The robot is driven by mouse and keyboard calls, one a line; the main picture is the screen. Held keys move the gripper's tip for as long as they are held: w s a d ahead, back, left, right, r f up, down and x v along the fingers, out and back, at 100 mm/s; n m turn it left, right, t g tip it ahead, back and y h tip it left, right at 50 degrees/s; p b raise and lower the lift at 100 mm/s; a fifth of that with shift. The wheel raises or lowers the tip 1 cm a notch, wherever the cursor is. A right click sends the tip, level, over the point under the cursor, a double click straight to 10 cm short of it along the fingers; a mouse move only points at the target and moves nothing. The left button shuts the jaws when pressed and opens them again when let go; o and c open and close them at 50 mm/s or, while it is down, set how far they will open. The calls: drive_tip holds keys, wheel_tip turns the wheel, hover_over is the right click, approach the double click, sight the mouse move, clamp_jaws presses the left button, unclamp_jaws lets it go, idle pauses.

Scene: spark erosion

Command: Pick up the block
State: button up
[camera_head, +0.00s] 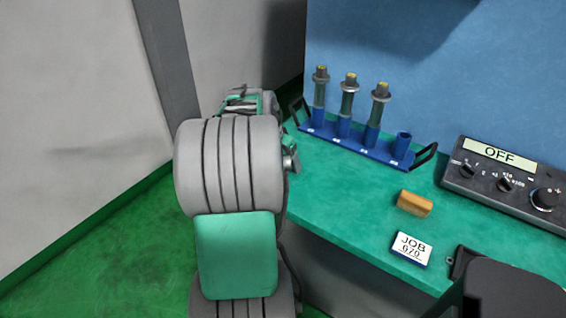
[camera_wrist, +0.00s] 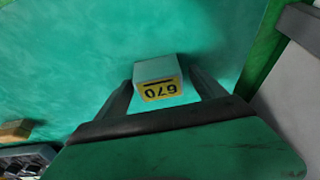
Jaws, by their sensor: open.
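The block (camera_wrist: 158,80) in the wrist view is a small grey-green block with a yellow label reading 670, seen upside down. It rests on the green bench top (camera_wrist: 95,45). My gripper (camera_wrist: 161,77) is open, with one finger on each side of the block. I cannot tell whether the fingers touch it. In the head view my own arm hides this block and most of my gripper. A card (camera_head: 411,248) reading JOB 670 lies near the bench's front edge.
A brown block (camera_head: 414,203) lies behind the card and also shows in the wrist view (camera_wrist: 14,130). A blue rack (camera_head: 352,144) holds three upright tools, with one socket empty. A control box (camera_head: 510,185) reading OFF stands at the right. A blue wall (camera_head: 430,80) rises behind.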

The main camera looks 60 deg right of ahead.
drive_tip(key=c, duration=1.7)
drive_tip(key=shift+r, duration=0.1)
clamp_jaws()
